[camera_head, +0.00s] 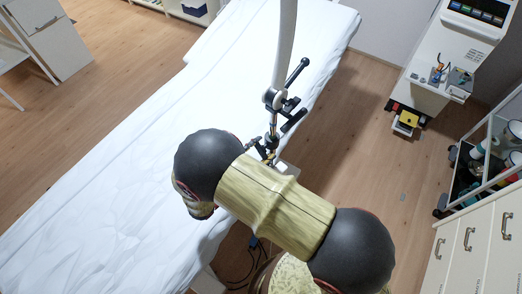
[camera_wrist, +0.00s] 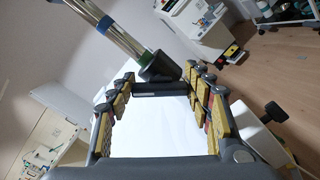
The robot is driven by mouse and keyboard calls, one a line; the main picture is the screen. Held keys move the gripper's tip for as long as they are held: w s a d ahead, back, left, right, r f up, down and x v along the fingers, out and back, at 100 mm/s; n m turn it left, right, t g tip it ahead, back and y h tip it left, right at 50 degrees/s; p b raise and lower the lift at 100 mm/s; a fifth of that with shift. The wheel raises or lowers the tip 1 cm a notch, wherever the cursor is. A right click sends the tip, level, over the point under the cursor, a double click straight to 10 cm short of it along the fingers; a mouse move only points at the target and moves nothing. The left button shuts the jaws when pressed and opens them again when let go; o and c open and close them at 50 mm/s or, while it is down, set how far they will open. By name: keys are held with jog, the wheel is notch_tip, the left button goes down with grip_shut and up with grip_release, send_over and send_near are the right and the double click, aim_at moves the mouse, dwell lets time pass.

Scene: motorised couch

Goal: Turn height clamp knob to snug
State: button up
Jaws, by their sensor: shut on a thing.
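A pale upright post (camera_head: 285,45) stands at the couch's right edge, with a dark clamp assembly (camera_head: 275,98) of levers and black handles. My gripper (camera_head: 268,145) is just below this assembly, partly hidden by my forearm. In the wrist view, its yellow-padded fingers (camera_wrist: 160,85) stand apart and are shut on a dark part between their tips, which I take as the height clamp knob (camera_wrist: 160,89). A dark collar (camera_wrist: 157,66) at the end of a metal tube (camera_wrist: 118,28) is just beyond the tips. The knob's exact shape and turn angle cannot be told.
The couch (camera_head: 110,165) with its white sheet fills the left and middle. A white equipment cart (camera_head: 445,70) stands at the upper right, with a yellow-and-black item (camera_head: 407,122) beneath it. A shelf trolley (camera_head: 470,180) and drawers (camera_head: 470,245) are at the right.

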jog(key=o, duration=1.2)
jog(key=v, duration=1.2)
